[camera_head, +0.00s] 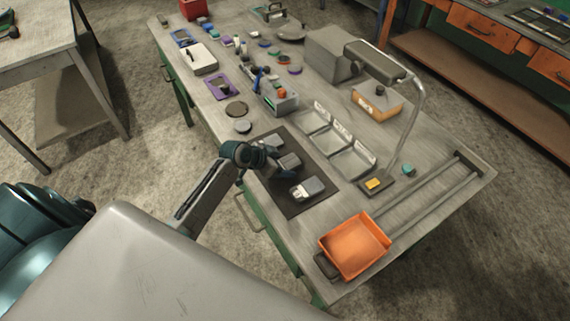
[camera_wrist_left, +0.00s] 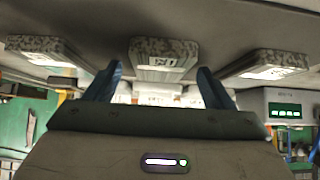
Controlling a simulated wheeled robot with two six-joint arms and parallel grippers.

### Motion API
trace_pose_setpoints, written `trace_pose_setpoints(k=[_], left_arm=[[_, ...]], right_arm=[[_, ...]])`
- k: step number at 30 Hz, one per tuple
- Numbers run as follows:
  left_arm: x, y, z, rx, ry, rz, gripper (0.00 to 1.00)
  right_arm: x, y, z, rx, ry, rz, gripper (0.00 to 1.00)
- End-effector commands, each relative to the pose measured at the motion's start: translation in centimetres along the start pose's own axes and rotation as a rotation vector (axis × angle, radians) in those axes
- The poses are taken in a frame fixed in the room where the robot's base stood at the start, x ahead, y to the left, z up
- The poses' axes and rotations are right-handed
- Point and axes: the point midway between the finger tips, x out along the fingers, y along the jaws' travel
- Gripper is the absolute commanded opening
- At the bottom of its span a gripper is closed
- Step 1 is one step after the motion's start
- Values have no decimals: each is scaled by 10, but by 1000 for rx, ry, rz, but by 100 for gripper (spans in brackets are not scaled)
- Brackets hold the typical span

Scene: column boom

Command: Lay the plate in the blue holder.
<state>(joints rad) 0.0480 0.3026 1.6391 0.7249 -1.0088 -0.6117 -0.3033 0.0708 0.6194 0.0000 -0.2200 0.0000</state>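Three grey blocks stand on the mat; the middle block (camera_wrist_left: 163,55) shows beyond the gap between the fingers, and the nearest block (camera_head: 307,188) is clear in the head view. A small blue-edged holder (camera_head: 181,38) lies at the far left of the bench. I cannot tell for sure which piece is the plate. My right gripper is out of view.
An orange tray (camera_head: 355,246) sits at the near right end, beside two rails. A compartment tray (camera_head: 330,141), a lamp (camera_head: 375,60) and a grey box (camera_head: 334,54) stand behind the mat. A purple tray (camera_head: 215,82) and several discs lie left of centre.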

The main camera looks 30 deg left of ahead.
Motion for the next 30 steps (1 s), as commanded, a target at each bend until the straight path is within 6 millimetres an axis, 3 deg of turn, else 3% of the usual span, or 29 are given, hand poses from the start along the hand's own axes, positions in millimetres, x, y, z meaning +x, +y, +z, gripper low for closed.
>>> trace_pose_setpoints(k=[1,11,22,30], left_arm=[[0,0,0,0,0,0,67],[-1,0,-2,1,4,-1,2],[-4,-1,-5,3,6,-2,0],[-21,-1,-22,4,7,-2,0]], right_arm=[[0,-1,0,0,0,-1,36],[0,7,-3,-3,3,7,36],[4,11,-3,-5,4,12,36],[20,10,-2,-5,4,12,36]])
